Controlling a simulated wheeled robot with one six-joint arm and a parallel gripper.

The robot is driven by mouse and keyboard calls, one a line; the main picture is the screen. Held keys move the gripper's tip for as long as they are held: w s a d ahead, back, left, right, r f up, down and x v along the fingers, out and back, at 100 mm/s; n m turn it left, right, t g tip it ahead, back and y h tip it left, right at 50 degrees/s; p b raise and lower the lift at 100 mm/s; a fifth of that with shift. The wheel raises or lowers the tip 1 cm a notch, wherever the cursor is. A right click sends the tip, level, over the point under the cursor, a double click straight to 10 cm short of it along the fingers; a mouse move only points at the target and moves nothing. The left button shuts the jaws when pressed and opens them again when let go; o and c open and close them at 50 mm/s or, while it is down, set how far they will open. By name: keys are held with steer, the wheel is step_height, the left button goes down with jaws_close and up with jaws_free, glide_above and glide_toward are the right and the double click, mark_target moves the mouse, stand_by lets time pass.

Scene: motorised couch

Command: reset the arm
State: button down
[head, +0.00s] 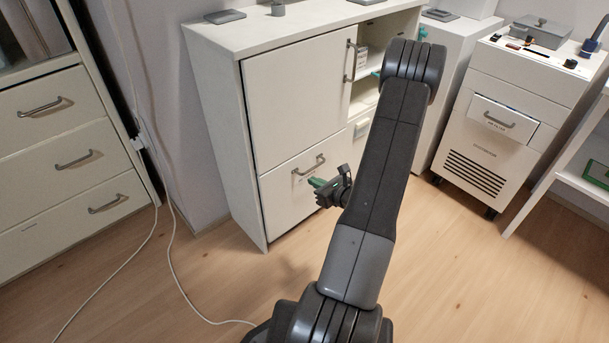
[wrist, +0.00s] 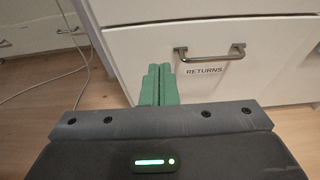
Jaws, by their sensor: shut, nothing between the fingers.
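My gripper (wrist: 160,68) is shut and empty. In the wrist view its two green fingers lie together in front of a white drawer (wrist: 260,60). That drawer has a metal handle (wrist: 210,52) and a label reading RETURNS (wrist: 204,71). In the head view my gripper (head: 314,182) shows beside my arm, in front of the same lower drawer (head: 290,205) of the white cabinet. The fingertips are to the left of the handle in the wrist view, and I cannot tell how far they are from the drawer front. My arm hides part of the cabinet's right side.
The white cabinet (head: 215,110) has a closed upper door and open shelves at right. A wheeled white unit (head: 490,130) with a slightly open drawer stands at right. Drawers (head: 70,160) stand at left. A white cable (head: 170,250) runs over the wooden floor (head: 110,290).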

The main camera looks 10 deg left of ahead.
steer(key=shift+v, duration=0.8)
steer(key=shift+a+f, duration=0.1)
steer(key=b, duration=0.2)
glide_toward(285, 166)
step_height(285, 166, down, 2)
steer(key=w+a, duration=0.1)
steer(key=a, duration=0.1)
steer(key=shift+w+a, duration=1.35)
steer(key=shift+w, duration=0.1)
steer(key=shift+s, duration=0.15)
